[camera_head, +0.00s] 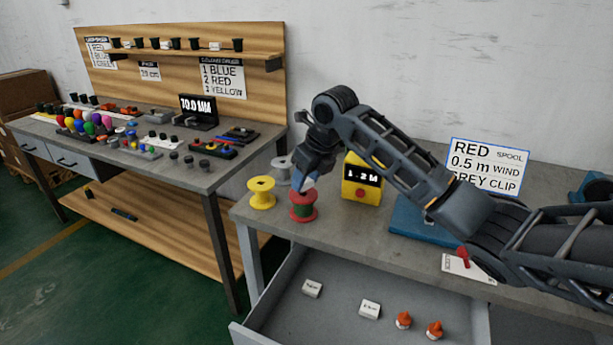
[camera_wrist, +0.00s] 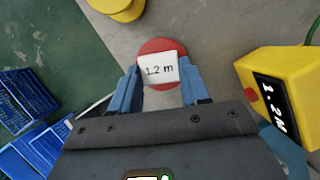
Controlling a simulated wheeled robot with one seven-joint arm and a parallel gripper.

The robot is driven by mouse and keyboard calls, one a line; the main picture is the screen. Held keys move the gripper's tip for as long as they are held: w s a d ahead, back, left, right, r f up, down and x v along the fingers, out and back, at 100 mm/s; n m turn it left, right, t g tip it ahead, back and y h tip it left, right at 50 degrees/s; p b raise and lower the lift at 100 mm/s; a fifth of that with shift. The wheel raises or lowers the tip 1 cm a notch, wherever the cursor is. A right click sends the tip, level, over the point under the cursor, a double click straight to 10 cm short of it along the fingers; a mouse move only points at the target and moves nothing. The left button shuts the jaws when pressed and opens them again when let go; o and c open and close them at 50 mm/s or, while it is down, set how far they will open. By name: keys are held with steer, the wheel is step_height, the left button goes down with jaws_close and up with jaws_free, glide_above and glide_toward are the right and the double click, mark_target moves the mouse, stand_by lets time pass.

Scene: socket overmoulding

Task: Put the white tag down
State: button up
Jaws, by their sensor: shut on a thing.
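The white tag (camera_wrist: 159,70), marked "1.2 m", is between the blue fingertips of my gripper (camera_wrist: 157,78), which is shut on it. Behind it in the wrist view is the red flange of a spool (camera_wrist: 160,46). The tag is mostly hidden there by the fingers. I cannot tell whether the tag touches the spool's top.
A yellow spool (camera_head: 261,199) and a grey spool (camera_head: 281,165) stand close by. A yellow meter (camera_head: 353,192) reading 1.2 M stands to the right. Below, an open drawer (camera_head: 345,325) holds two white tags and two orange-red items. Bare tabletop (camera_head: 330,228) lies in front.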

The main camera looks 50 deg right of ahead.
steer(key=shift+f+b, duration=0.4)
steer(key=shift+b, duration=0.05)
steer(key=shift+f, duration=0.2)
steer(key=o, duration=1)
steer(key=shift+r, duration=0.15)
steer(key=shift+r, duration=0.3)
steer(key=v, duration=1.2)
steer(key=shift+s+r, duration=0.1)
steer(key=shift+r, duration=0.1)
steer(key=shift+a, duration=0.1)
